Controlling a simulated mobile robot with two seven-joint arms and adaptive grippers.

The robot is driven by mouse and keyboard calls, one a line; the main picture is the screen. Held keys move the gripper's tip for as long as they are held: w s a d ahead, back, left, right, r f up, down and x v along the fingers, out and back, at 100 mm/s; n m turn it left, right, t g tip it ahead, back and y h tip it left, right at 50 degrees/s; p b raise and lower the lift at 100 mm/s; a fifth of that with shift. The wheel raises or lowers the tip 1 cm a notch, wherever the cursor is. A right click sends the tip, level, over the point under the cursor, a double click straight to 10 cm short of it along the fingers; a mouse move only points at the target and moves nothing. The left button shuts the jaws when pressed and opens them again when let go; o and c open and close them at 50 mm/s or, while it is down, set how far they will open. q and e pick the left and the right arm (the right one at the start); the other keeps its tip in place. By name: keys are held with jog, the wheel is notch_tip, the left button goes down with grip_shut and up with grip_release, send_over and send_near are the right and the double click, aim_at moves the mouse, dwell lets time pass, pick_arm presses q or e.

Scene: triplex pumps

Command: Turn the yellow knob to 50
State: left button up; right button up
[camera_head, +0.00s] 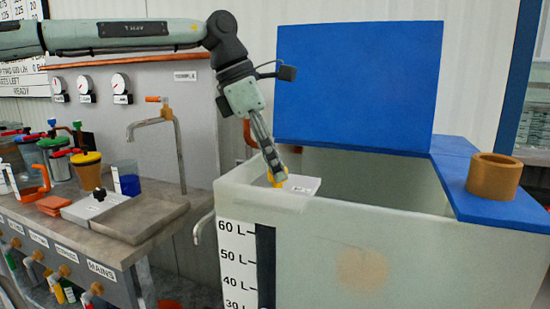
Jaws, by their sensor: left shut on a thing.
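My left gripper (272,162) reaches down from the upper left to the near left part of the pale tank (440,250). It is shut on a small yellow knob (278,178) beside a small white plate (302,184) inside the rim. The fingers hide much of the knob, and its setting cannot be read. A scale (237,262) on the tank's front reads 60 L, 50 L, 40 L and 30 from the top down. My right gripper is not in view.
A blue lid (358,80) stands upright behind the tank. An orange-brown ring (494,176) sits on the blue cover at right. Three gauges (88,85) hang on the wall.

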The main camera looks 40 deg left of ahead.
pick_arm(q)
jog(key=shift+a+m+g, duration=0.1)
jog(key=shift+m+g, duration=0.3)
jog(key=shift+m, duration=0.8)
jog(key=o, duration=1.2)
jog(key=shift+c, duration=0.2)
jog(key=v, duration=1.2)
jog(key=shift+a, duration=0.15)
jog(key=shift+w+f, duration=0.1)
